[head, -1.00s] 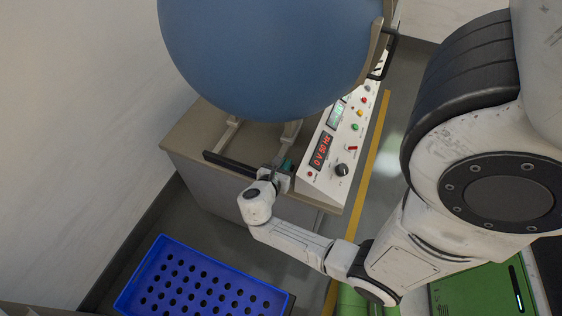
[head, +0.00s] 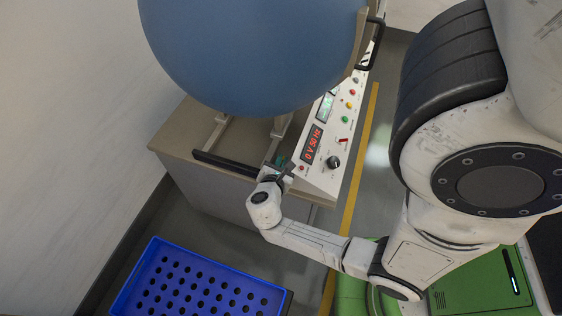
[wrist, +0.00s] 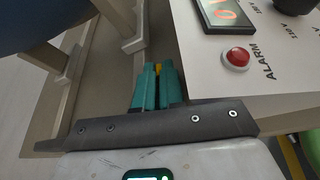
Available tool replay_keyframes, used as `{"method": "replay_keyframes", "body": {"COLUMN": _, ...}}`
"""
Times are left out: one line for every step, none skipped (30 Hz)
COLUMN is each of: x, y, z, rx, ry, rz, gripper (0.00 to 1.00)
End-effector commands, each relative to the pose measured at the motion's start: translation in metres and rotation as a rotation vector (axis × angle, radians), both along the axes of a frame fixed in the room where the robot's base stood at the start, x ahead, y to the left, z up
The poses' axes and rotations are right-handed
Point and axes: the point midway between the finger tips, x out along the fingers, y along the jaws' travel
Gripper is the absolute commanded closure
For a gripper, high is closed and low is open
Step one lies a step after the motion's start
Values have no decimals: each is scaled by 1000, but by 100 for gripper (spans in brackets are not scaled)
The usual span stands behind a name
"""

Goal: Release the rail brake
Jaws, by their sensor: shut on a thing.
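My gripper (wrist: 157,90) has teal fingers. In the wrist view they are closed together around a small yellow part (wrist: 158,68), likely the rail brake's lever; most of it is hidden between the fingers. In the head view my gripper (head: 280,162) reaches the front edge of the bench, just left of the control panel's near end, and the yellow part cannot be made out. Pale rails (wrist: 125,42) run along the bench beside the fingers. Under the big blue sphere (head: 255,60) the same rails show in the head view (head: 212,132).
The white control panel (head: 325,180) has a red display, a knob and buttons; its red alarm button (wrist: 237,58) is close right of the fingers. A blue perforated tray (head: 150,255) stands front left.

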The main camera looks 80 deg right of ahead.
Motion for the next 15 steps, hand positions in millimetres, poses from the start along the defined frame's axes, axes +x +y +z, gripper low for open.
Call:
{"method": "replay_keyframes", "body": {"x": 0, "y": 0, "z": 0, "rx": 1, "ry": 0, "rz": 2, "gripper": 100}}
{"method": "replay_keyframes", "body": {"x": 0, "y": 0, "z": 0, "rx": 1, "ry": 0, "rz": 2, "gripper": 100}}
{"method": "replay_keyframes", "body": {"x": 0, "y": 0, "z": 0, "rx": 1, "ry": 0, "rz": 2, "gripper": 100}}
{"method": "replay_keyframes", "body": {"x": 0, "y": 0, "z": 0, "rx": 1, "ry": 0, "rz": 2, "gripper": 91}}
{"method": "replay_keyframes", "body": {"x": 0, "y": 0, "z": 0, "rx": 1, "ry": 0, "rz": 2, "gripper": 88}}
{"method": "replay_keyframes", "body": {"x": 0, "y": 0, "z": 0, "rx": 1, "ry": 0, "rz": 2, "gripper": 84}}
{"method": "replay_keyframes", "body": {"x": 0, "y": 0, "z": 0, "rx": 1, "ry": 1, "rz": 1, "gripper": 81}}
{"method": "replay_keyframes", "body": {"x": 0, "y": 0, "z": 0, "rx": 1, "ry": 1, "rz": 1, "gripper": 78}}
{"method": "replay_keyframes", "body": {"x": 0, "y": 0, "z": 0, "rx": 1, "ry": 1, "rz": 1, "gripper": 74}}
{"method": "replay_keyframes", "body": {"x": 0, "y": 0, "z": 0, "rx": 1, "ry": 1, "rz": 1, "gripper": 72}}
{"method": "replay_keyframes", "body": {"x": 0, "y": 0, "z": 0, "rx": 1, "ry": 1, "rz": 1, "gripper": 69}}
{"method": "replay_keyframes", "body": {"x": 0, "y": 0, "z": 0, "rx": 0, "ry": 1, "rz": -1, "gripper": 66}}
{"method": "replay_keyframes", "body": {"x": 0, "y": 0, "z": 0, "rx": 1, "ry": 2, "rz": 0, "gripper": 66}}
{"method": "replay_keyframes", "body": {"x": -1, "y": 0, "z": 0, "rx": 1, "ry": 2, "rz": -1, "gripper": 66}}
{"method": "replay_keyframes", "body": {"x": -1, "y": 0, "z": -1, "rx": 1, "ry": 3, "rz": -2, "gripper": 66}}
